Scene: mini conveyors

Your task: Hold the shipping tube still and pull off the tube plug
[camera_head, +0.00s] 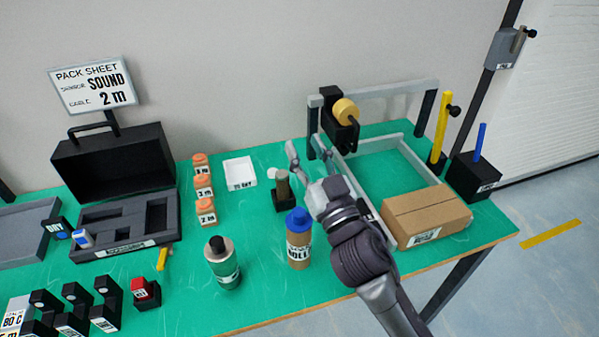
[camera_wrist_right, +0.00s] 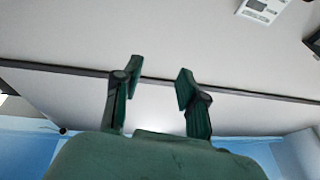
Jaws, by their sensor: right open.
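The shipping tube (camera_head: 299,254) looks like the short tan cylinder with a printed label standing upright near the front edge of the green table. The tube plug (camera_head: 299,220) is the blue cap seated on its top. My right gripper (camera_head: 307,150) is behind and above the tube in the head view, apart from it. Its fingers are spread and empty. The right wrist view shows the same open fingers (camera_wrist_right: 157,88) with only wall and ceiling-like surfaces beyond them. My left gripper is in neither view.
A green-labelled bottle (camera_head: 223,265) stands left of the tube. A cardboard box (camera_head: 425,214) lies to the right, before a grey frame (camera_head: 385,146). A small post in a black holder (camera_head: 284,199) stands behind the tube. An open black case (camera_head: 112,164) is at the left.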

